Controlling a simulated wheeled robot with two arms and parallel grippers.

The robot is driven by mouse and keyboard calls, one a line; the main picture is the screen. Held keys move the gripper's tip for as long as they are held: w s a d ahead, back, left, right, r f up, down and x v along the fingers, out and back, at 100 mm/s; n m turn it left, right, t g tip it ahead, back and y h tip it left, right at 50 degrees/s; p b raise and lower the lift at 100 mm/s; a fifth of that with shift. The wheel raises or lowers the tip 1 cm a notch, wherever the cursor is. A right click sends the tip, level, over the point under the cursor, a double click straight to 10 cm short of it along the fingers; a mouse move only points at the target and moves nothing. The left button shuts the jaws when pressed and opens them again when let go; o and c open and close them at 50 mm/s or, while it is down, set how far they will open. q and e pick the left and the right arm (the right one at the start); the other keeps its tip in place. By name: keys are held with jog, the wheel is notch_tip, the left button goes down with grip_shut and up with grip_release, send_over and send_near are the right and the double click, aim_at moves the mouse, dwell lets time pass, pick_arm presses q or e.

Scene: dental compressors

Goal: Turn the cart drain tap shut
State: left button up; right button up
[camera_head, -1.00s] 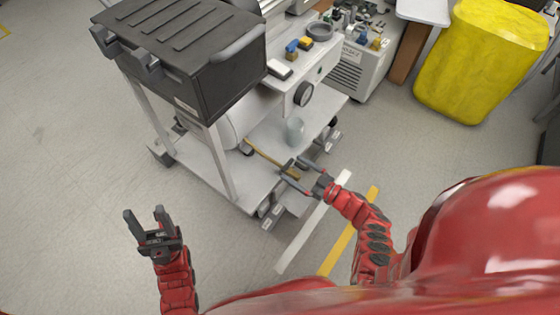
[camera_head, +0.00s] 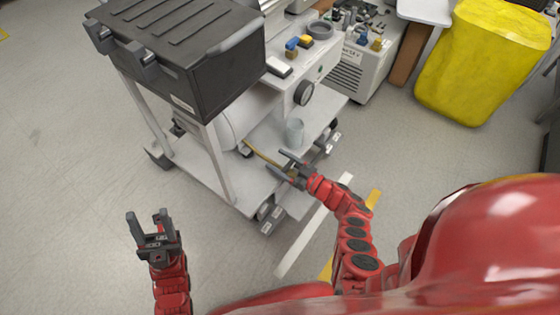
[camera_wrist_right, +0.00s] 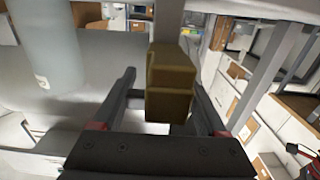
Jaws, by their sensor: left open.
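The white cart (camera_head: 190,168) stands in the middle of the head view with a grey tank (camera_head: 228,122) on its lower shelf. A thin brass-coloured pipe (camera_head: 262,157) runs from the tank toward the shelf's front edge. My right gripper (camera_head: 280,164) is at its front end. In the right wrist view a brass block (camera_wrist_right: 170,82), apparently the drain tap, sits between the spread fingers of my right gripper (camera_wrist_right: 165,100). A gap shows on its left; I cannot tell if the right finger touches it. My left gripper (camera_head: 147,214) is open and empty, away from the cart.
A translucent cup (camera_head: 294,132) stands on the lower shelf behind my right gripper. A black case (camera_head: 185,50) overhangs the cart's left side. A yellow bin (camera_head: 480,60) stands at the back right. Floor left of the cart is clear.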

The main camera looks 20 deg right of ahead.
jog(key=c, duration=0.5)
